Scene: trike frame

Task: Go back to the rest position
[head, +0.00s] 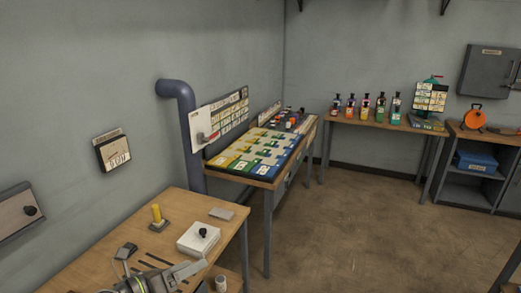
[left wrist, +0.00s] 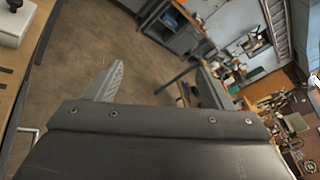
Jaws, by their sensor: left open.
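My left gripper (head: 162,262) is low in the head view, over the near wooden bench (head: 110,228), with its fingers spread and nothing between them. In the left wrist view its two grey fingers (left wrist: 158,84) stand well apart, with floor and distant furniture behind them. A white box with a black knob (head: 198,240) is on the bench just beyond the gripper; part of it shows at the upper left of the wrist view (left wrist: 12,22). My right gripper is in neither view.
A second table with a coloured board (head: 258,153) stands beyond. Bottles (head: 365,106) line the back table. The floor (head: 370,225) on the right is clear.

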